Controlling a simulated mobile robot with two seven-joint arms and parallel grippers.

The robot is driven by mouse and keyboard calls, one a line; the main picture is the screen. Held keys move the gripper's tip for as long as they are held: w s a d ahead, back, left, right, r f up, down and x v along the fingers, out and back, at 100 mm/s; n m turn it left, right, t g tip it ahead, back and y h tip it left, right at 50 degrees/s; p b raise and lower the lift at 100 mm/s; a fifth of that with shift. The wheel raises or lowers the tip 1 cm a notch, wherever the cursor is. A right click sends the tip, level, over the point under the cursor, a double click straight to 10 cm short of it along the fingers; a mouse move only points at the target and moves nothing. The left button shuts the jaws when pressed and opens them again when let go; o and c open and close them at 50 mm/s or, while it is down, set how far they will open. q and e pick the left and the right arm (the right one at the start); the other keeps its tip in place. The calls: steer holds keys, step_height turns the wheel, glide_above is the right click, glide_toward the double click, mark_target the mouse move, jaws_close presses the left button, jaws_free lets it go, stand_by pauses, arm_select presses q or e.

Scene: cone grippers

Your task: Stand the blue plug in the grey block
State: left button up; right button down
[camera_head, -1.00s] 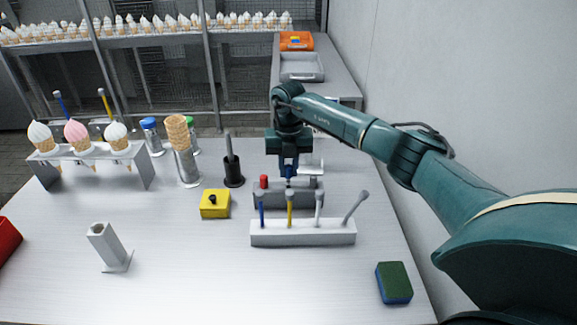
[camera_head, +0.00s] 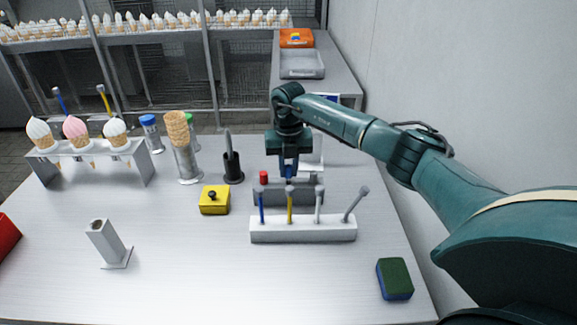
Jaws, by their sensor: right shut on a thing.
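The grey block (camera_head: 272,196) stands on the table behind a white rack and is partly hidden by it. A red plug (camera_head: 264,177) stands at its left end and a grey plug (camera_head: 313,178) at its right end. My right gripper (camera_head: 289,172) points down over the middle of the block, between these two. It is shut on the blue plug, which is small and mostly hidden by the fingers. I cannot tell whether the plug's lower end is in the block or just above it. My left gripper is not in view.
The white rack (camera_head: 303,234) in front holds several thin upright sticks, the right one tilted. A yellow box (camera_head: 215,201) and a black holder (camera_head: 233,170) stand left of the block. A sponge (camera_head: 394,279) lies front right. The front middle of the table is clear.

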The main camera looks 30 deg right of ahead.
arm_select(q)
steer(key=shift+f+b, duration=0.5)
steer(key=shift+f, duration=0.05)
arm_select(e)
steer(key=shift+f, duration=0.95)
steer(key=c, duration=1.2)
jaws_free()
steer(key=shift+c, duration=0.2)
steer(key=shift+r, duration=0.1)
arm_select(q)
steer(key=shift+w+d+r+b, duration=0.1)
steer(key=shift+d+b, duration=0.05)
steer(key=shift+b, duration=0.3)
arm_select(e)
step_height(320, 180, up, 13)
steer(key=shift+a, duration=0.1)
